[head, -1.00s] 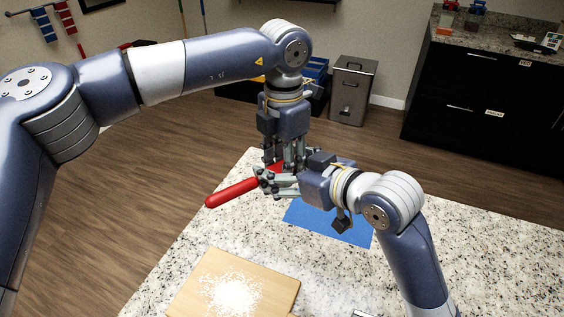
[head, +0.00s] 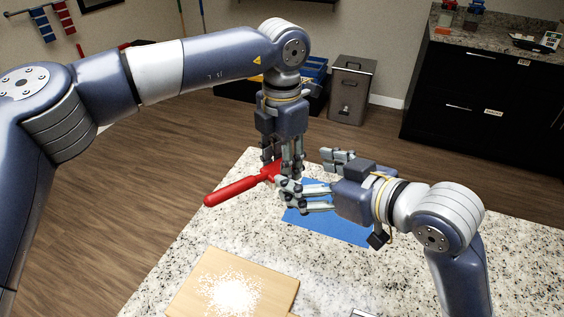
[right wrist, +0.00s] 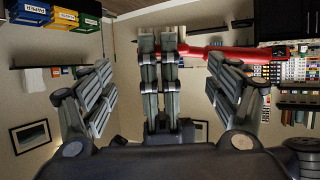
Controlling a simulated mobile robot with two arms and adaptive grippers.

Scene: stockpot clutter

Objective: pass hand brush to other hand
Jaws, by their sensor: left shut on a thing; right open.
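The red hand brush (head: 232,190) is in the head view above the counter, its handle pointing left and slightly down. My left gripper (head: 280,168) comes down from above and is shut on the brush near the right end of the red part. My right gripper (head: 307,174) is open and empty just right of it, its fingers still close to the brush and left gripper. The red brush also shows beyond the fingers in the right wrist view (right wrist: 232,52). The bristles are hidden or not discernible.
A blue mat (head: 325,228) lies on the speckled counter (head: 430,250) below the grippers. A wooden board (head: 190,290) with white grains (head: 232,290) is at the front. A metal bin (head: 351,92) and black cabinets (head: 480,110) stand behind on the floor.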

